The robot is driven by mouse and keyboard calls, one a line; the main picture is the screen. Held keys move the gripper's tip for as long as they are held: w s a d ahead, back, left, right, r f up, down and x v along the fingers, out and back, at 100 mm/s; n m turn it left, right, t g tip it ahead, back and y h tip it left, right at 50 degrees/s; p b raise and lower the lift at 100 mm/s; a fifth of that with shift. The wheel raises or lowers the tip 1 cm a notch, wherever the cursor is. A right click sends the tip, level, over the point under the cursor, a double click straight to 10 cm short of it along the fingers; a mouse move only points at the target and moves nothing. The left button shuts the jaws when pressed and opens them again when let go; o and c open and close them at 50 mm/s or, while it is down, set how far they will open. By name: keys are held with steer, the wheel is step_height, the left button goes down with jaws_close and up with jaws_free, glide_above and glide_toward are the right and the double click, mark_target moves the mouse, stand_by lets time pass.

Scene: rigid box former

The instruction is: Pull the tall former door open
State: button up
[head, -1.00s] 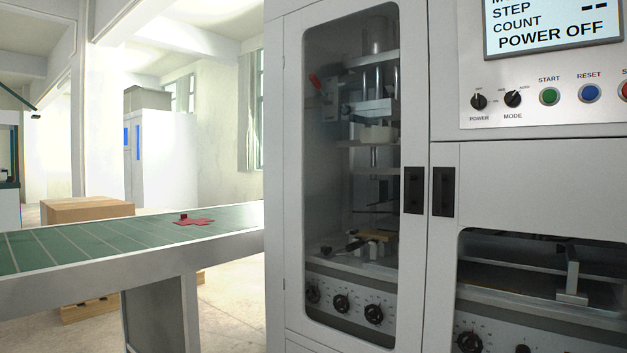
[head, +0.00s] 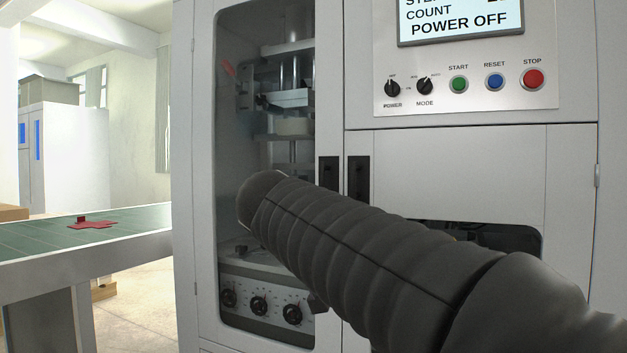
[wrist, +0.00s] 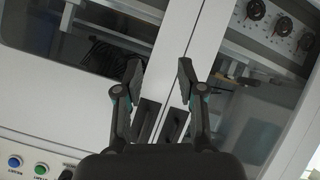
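The tall former door (head: 207,180) is at the left of the grey cabinet in the head view, with a long dark window. It looks closed. Its black recessed handle (head: 329,176) is on its right edge, beside the short door's handle (head: 358,178). In the wrist view, which is turned over, the tall door (wrist: 213,45) is on the right and its handle (wrist: 173,125) is near my gripper (wrist: 158,78). My gripper is open and empty, its two fingers spread over the seam between the doors. My arm hides the gripper in the head view.
The control panel (head: 470,92) reads POWER OFF, with green, blue and red buttons. The short right door (head: 455,170) is partly behind my arm. A green conveyor (head: 130,222) with a red flat piece (head: 92,223) stands left of the cabinet.

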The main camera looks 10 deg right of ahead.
steer(key=w+a+r+m+t+h, duration=0.2)
steer(key=w+a+r, duration=0.25)
steer(key=r, duration=0.25)
steer(key=m+h+b, duration=0.1)
steer(key=m+h, duration=0.3)
steer(key=m, duration=0.1)
glide_toward(320, 170)
steer(key=shift+t, duration=0.4)
steer(key=p+x, duration=0.1)
steer(key=x, duration=0.9)
steer(key=shift+w+d+f+p, duration=0.1)
steer(key=shift+d+f+p, duration=0.05)
steer(key=shift+d+p, duration=0.25)
steer(key=shift+a, duration=0.1)
jaws_close()
